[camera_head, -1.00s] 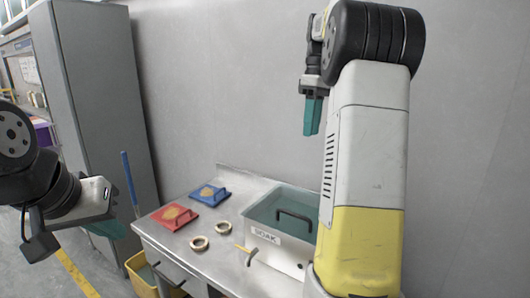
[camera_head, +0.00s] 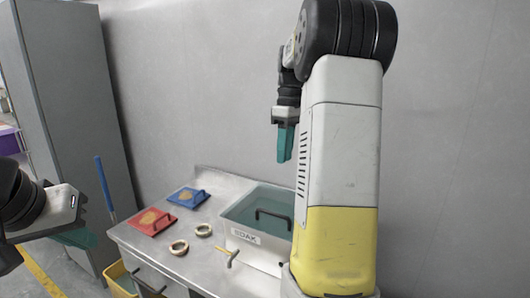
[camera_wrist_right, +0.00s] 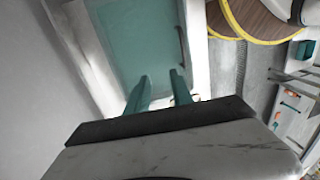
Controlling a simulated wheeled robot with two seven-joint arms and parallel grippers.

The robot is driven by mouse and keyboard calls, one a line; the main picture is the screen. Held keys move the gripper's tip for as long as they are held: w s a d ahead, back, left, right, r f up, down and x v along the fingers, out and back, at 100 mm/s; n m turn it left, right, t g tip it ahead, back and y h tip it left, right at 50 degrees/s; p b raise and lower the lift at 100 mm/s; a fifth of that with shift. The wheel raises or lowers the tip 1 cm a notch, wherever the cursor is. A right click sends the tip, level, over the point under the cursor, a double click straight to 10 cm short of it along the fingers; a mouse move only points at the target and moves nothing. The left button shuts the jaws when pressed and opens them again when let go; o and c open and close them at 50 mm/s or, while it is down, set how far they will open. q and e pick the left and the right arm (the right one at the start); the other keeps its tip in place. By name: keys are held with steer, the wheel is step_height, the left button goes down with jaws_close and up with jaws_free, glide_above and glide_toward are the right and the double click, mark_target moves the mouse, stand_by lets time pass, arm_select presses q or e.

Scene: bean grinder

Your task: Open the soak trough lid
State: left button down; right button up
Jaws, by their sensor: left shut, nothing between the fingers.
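The soak trough (camera_head: 246,237) is a pale box labelled SOAK on the right of the steel bench. Its teal lid (camera_head: 257,204) with a black handle (camera_head: 273,216) looks closed. In the right wrist view the teal lid (camera_wrist_right: 135,45) and dark handle (camera_wrist_right: 182,45) lie beyond the fingertips. My right gripper (camera_head: 285,143) hangs above the trough, apart from the handle, fingers down. In the wrist view its fingers (camera_wrist_right: 160,88) are apart with nothing between them. My left gripper (camera_head: 75,238) is shut and empty, left of the bench. My right arm hides the trough's right end.
A red plate (camera_head: 152,222) and a blue plate (camera_head: 188,197) with handles lie on the bench (camera_head: 200,265), near two rings (camera_head: 180,247). A yellow bin (camera_head: 118,280) stands left of it. A grey cabinet (camera_head: 75,120) and wall stand behind.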

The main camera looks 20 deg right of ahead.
jaws_close()
stand_by(1.2)
